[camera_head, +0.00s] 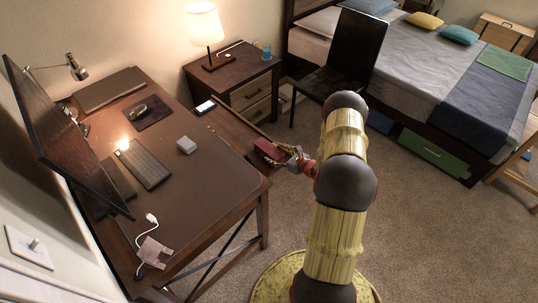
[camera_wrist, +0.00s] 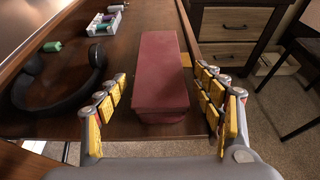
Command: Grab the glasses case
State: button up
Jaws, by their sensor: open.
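The glasses case is a long dark red box (camera_wrist: 160,75) in the middle of the wrist view. It lies lengthwise away from me on a brown wooden surface. In the head view the case (camera_head: 268,151) sits near the right end of a surface along the desk's right side. My gripper (camera_wrist: 161,80) is open, with yellow-padded fingers on the left and right of the case's near part. A gap shows on each side of the case. In the head view my gripper (camera_head: 292,157) is at the case's right end; the arm hides part of the area.
Black headphones (camera_wrist: 62,97) lie left of the case. A raised wooden edge (camera_wrist: 188,38) runs along the right. The desk (camera_head: 205,215) stands left; a black chair (camera_head: 345,60) is behind.

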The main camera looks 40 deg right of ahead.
jog(key=shift+w, duration=0.15)
jog(key=shift+c, duration=1.3)
jog(key=c, duration=1)
